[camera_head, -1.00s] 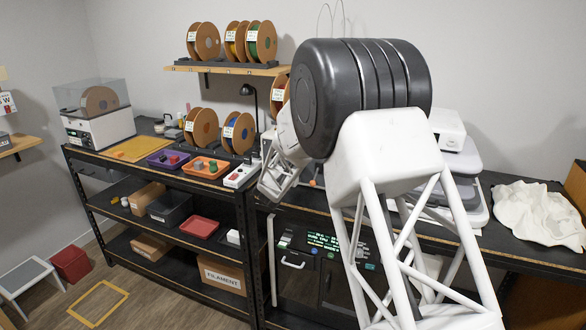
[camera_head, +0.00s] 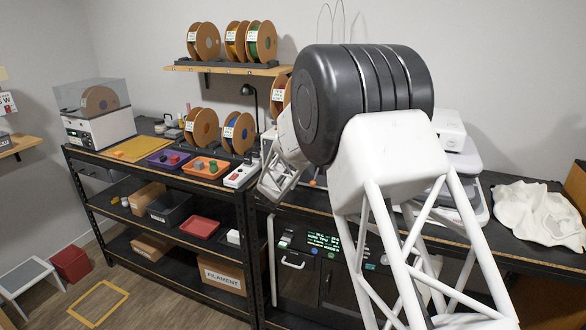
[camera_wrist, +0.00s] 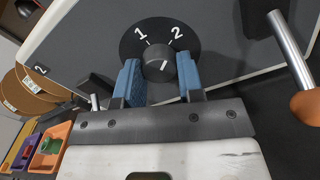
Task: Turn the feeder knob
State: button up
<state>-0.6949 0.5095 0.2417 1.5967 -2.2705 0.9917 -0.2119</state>
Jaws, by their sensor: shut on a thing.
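The feeder knob (camera_wrist: 158,68) is a dark grey round knob on a black dial plate (camera_wrist: 128,44), seen in the wrist view. The plate carries white numerals 1 and 2. A short white mark shows on the knob. My gripper (camera_wrist: 159,61) has its two blue fingers on either side of the knob and is shut on it. In the head view my gripper is partly hidden behind my arm, and the knob cannot be made out.
In the wrist view a metal rod with an orange end (camera_wrist: 307,105) is close at the right. Filament spools (camera_wrist: 32,95) and an orange tray (camera_wrist: 48,146) are at the left. In the head view a white power strip (camera_head: 241,175) lies on the bench.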

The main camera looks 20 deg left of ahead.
jog(key=shift+m, duration=0.9)
jog(key=shift+f, duration=0.1)
jog(key=o, duration=0.9)
jog(key=shift+s, duration=0.1)
jog(key=shift+s, duration=3.8)
